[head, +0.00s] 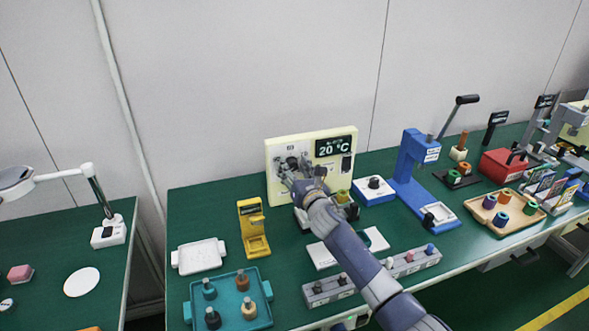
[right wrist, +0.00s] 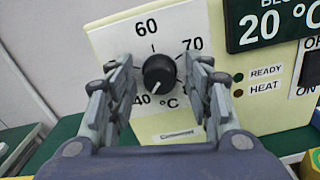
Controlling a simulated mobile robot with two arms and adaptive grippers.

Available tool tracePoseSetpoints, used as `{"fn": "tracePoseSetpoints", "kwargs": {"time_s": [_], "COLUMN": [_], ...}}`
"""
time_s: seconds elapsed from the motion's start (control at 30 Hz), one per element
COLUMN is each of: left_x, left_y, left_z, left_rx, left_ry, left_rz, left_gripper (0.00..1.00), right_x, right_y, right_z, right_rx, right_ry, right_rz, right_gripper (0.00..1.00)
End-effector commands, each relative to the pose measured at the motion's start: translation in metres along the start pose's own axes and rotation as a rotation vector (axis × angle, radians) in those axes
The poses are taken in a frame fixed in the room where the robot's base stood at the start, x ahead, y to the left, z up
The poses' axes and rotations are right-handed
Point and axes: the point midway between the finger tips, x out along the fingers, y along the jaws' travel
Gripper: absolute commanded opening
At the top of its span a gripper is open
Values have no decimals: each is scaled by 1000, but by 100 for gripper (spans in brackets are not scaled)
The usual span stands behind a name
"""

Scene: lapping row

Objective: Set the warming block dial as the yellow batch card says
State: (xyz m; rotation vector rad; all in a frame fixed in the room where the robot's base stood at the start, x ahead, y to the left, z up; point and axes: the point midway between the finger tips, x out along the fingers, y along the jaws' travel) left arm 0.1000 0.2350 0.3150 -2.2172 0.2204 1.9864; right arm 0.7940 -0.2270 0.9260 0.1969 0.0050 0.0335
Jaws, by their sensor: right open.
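The warming block panel (head: 276,158) is cream, at the back of the green bench. Its black dial knob (right wrist: 159,71) shows in the right wrist view, with marks 40, 60 and 70 °C around it. The knob's white line points down, slightly left, near the 40. The display (right wrist: 275,22) reads 20 °C. My right gripper (head: 290,170) is open in front of the panel, one finger on each side of the knob; I cannot tell whether they touch it. I cannot make out a yellow batch card. My left gripper is not in view.
Colored cards (head: 545,184) stand in a rack at the right, too small to read. A yellow stand (head: 253,229), a teal tray (head: 265,300) and a white tray (head: 199,256) are left of my arm. A blue press (head: 408,170) stands to the right.

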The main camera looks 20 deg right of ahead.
Motion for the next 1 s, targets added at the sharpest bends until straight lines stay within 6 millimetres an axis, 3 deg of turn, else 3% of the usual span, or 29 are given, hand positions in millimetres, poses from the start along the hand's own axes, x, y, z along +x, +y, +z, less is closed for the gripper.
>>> {"fn": "tracePoseSetpoints", "kwargs": {"time_s": [0.23, 0.4, 0.43, 0.77, 1.0], "left_x": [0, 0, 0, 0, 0], "left_y": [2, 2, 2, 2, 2], "left_z": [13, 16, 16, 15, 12], "left_rx": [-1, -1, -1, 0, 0], "left_ry": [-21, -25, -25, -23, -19], "left_rz": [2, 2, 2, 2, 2], "left_gripper": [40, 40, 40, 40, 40], "right_x": [0, 0, 0, 0, 0], "right_y": [0, 0, 0, 0, 0], "right_z": [0, 0, 0, 0, 0], "right_rx": [0, 0, 0, 24, 139], "right_ry": [-1, -1, -1, -1, -1], "right_rz": [0, 0, 0, 0, 0], "right_gripper": [45, 6, 3, 3, 3]}}
